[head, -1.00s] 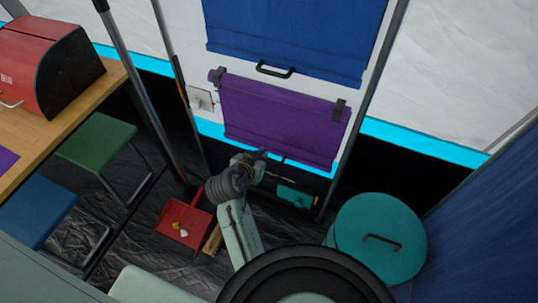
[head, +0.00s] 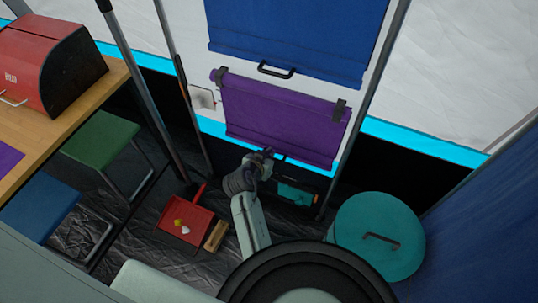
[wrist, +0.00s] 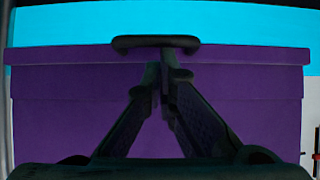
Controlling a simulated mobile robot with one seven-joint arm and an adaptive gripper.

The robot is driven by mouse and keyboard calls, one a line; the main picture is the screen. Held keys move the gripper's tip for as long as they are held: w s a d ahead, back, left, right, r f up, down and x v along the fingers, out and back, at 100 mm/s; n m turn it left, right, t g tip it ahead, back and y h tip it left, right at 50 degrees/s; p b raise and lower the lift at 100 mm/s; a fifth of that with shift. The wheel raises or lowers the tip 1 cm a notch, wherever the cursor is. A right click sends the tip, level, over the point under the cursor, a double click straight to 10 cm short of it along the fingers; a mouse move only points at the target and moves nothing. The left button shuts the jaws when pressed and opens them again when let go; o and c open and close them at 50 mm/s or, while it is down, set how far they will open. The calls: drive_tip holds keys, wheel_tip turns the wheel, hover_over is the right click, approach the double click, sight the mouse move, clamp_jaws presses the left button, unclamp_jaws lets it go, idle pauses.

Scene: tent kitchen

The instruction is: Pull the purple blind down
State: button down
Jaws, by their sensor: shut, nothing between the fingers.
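The purple blind (head: 282,122) hangs partly lowered below a blue blind in the head view, its bottom bar just above the cyan strip. It fills much of the wrist view (wrist: 60,110). Its dark handle (wrist: 155,42) shows at the bar near the top of that view. My gripper (head: 266,153) is low in front of the blind's bottom edge, and the handle is mostly hidden behind it there. In the wrist view, my gripper (wrist: 166,72) has its fingers together, tips just below the handle in the picture. Contact with the handle cannot be told.
The blue blind (head: 295,35) with its own black handle (head: 276,70) is above. A teal lidded bin (head: 375,235) stands right. A red dustpan (head: 186,222) and a wooden brush (head: 215,236) lie on the floor at left. Stools and a table stand further left.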

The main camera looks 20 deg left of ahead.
wheel_tip(320, 180, down, 9)
drive_tip(key=b, duration=0.7)
